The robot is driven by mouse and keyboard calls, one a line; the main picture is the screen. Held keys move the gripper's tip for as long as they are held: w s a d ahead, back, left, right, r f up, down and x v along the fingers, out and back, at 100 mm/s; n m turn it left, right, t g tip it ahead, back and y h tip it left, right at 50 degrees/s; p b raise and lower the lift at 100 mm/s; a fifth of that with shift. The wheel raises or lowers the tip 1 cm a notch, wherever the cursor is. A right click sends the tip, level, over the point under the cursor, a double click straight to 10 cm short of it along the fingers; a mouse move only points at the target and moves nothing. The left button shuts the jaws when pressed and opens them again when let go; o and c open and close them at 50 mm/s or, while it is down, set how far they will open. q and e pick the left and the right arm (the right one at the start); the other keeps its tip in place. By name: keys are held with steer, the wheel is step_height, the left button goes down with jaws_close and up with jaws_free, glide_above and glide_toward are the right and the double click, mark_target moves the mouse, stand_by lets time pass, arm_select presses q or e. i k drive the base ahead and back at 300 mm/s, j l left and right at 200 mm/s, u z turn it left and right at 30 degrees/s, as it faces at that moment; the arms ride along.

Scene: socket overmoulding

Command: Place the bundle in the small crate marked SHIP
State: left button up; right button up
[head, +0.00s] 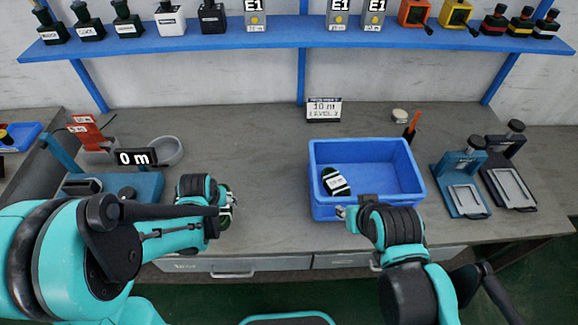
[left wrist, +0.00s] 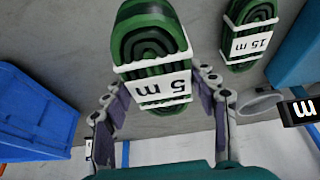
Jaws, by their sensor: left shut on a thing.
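My left gripper (head: 224,205) is shut on a green coiled bundle (head: 229,216) above the left-middle of the bench. In the left wrist view this bundle (left wrist: 150,45) has white bands and a label reading 5 m, and sits between the two fingers (left wrist: 160,90). A second green bundle (left wrist: 250,30), labelled 15 m, lies beyond it; I cannot pick it out in the head view. A blue crate (head: 380,205) stands right of centre, with a dark banded bundle (head: 335,182) inside at its left; no SHIP marking is readable. My right gripper (head: 344,212) is at the crate's front; its opening is unclear.
A length counter (head: 137,157) reading 0 m stands on the left. A small sign (head: 323,110) is behind the crate, and two presses (head: 464,180) stand to its right. A blue shelf (head: 290,38) runs above.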

mark_target(381, 187)
steer(key=k+l, duration=0.1)
steer(key=l, duration=0.35)
steer(key=k+l, duration=0.1)
steer(key=l, duration=0.3)
steer(key=k+l, duration=0.15)
steer(key=l, duration=0.3)
steer(key=k+l, duration=0.1)
steer(key=l, duration=0.35)
steer(key=k+l, duration=0.1)
steer(key=l, duration=0.35)
